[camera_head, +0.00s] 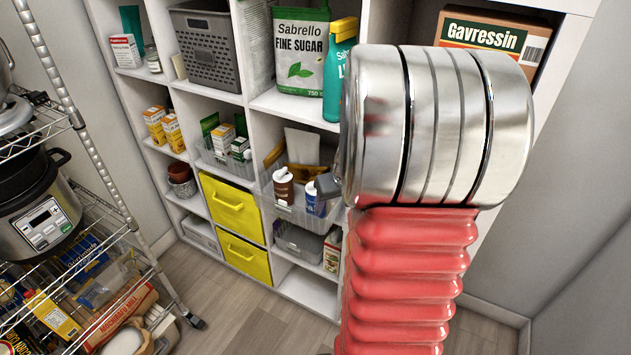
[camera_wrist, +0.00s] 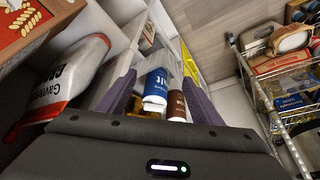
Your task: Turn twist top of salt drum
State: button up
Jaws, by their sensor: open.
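The salt drum (camera_head: 313,203) is blue with a white top and stands in a clear bin on a middle shelf of the white unit. In the wrist view the blue salt drum (camera_wrist: 158,82) shows between my fingers, with its white top toward me. My gripper (camera_wrist: 160,76) has two purple fingers spread apart, with nothing held between them. I cannot tell the exact distance from the fingers to the top. In the head view my arm hides most of the gripper. A brown drum (camera_head: 283,190) with a white top stands just left of the salt drum.
The clear bin (camera_head: 287,208) surrounds both drums. Yellow bins (camera_head: 230,207) sit to its left. A sugar bag (camera_head: 301,55) and a teal bottle (camera_head: 338,75) stand on the shelf above. A wire rack (camera_head: 140,235) stands at left. The floor (camera_head: 235,305) between is clear.

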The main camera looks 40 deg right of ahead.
jog(key=shift+w, duration=0.1)
jog(key=w+d, duration=0.1)
jog(key=w, duration=0.2)
jog(key=w+d, duration=0.1)
jog(key=w, duration=0.3)
jog(key=w+d, duration=0.2)
jog(key=w, duration=0.1)
jog(key=shift+w+d, duration=0.1)
jog(key=shift+w, duration=0.15)
jog(key=shift+x, duration=0.9)
jog(key=shift+w+d+f, duration=0.2)
jog(key=shift+w+f, duration=0.25)
jog(key=shift+f, duration=0.1)
jog(key=c, duration=1.1)
